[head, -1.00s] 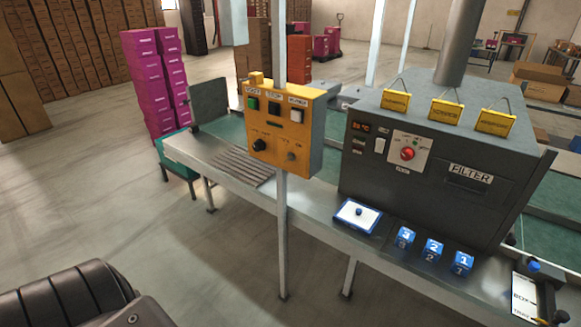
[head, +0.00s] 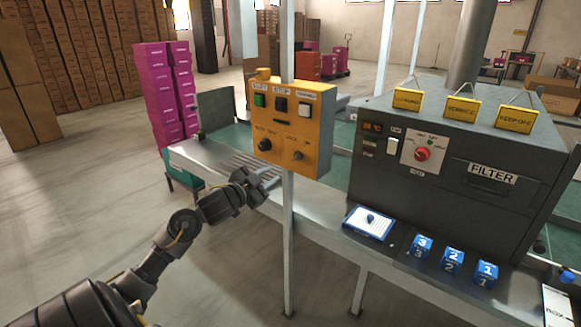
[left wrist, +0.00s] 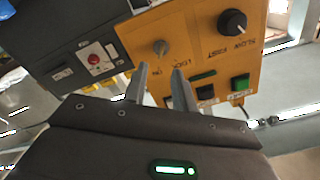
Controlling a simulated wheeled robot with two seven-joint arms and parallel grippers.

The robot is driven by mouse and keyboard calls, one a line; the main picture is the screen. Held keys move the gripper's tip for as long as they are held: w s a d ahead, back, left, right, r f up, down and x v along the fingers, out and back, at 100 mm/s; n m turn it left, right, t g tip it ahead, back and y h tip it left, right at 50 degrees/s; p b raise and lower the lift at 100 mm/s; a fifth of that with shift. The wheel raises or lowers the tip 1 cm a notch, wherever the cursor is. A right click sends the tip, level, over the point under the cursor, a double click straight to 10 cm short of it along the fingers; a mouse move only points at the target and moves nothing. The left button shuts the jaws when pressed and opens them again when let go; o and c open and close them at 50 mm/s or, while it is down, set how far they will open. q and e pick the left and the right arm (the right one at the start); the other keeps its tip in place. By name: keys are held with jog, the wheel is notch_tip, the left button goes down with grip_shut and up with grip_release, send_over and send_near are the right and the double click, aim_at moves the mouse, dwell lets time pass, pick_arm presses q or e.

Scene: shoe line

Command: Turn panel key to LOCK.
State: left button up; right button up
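The yellow control panel (head: 291,131) is mounted on a pole beside the conveyor. Its key (head: 297,155) is a small metal switch at the lower right, beside a black knob (head: 264,145). In the left wrist view the key (left wrist: 160,47) sits by the words LOCK and ON; I cannot tell its exact setting. My left gripper (head: 268,178) is just below and left of the panel. In the left wrist view its two fingers (left wrist: 159,70) stand apart with nothing between them, pointing toward the key, not touching it. My right gripper is not in view.
A dark machine labelled FILTER (head: 455,170) with a red knob (head: 422,154) stands right of the panel. A white pad in a blue tray (head: 370,222) and blue numbered blocks (head: 453,259) lie on the bench.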

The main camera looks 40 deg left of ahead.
aim_at(295, 157)
pick_arm(q)
jog(key=w+r+p, duration=0.1)
jog(key=w+p, duration=0.1)
jog(key=w, duration=0.8)
jog(key=shift+w, duration=0.35)
jog(key=shift+r, duration=0.1)
jog(key=shift+c, duration=0.5)
grip_shut()
